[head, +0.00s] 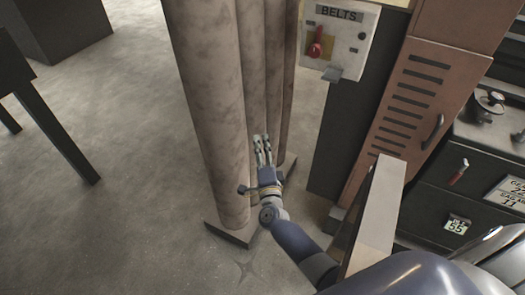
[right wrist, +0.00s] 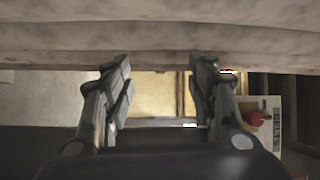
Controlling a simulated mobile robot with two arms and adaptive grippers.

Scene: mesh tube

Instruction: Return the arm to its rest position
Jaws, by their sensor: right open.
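My right gripper (head: 262,152) is open, with its fingers pointing up beside the tall mottled tubes (head: 213,110) in the head view. In the right wrist view, the two fingers of my right gripper (right wrist: 160,80) are spread apart with nothing between them. A tube's mottled surface (right wrist: 160,45) runs across the top of that view, close past the fingertips. I cannot tell whether the fingers touch it. My right arm reaches in from the lower right. My left gripper is not in view.
A panel marked BELTS (head: 340,40) with a red lever (head: 316,48) is mounted behind the tubes. An orange cabinet (head: 420,90) and dark drawers (head: 445,195) stand at right. A dark table (head: 40,90) is at left. Open floor (head: 120,190) lies between table and tubes.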

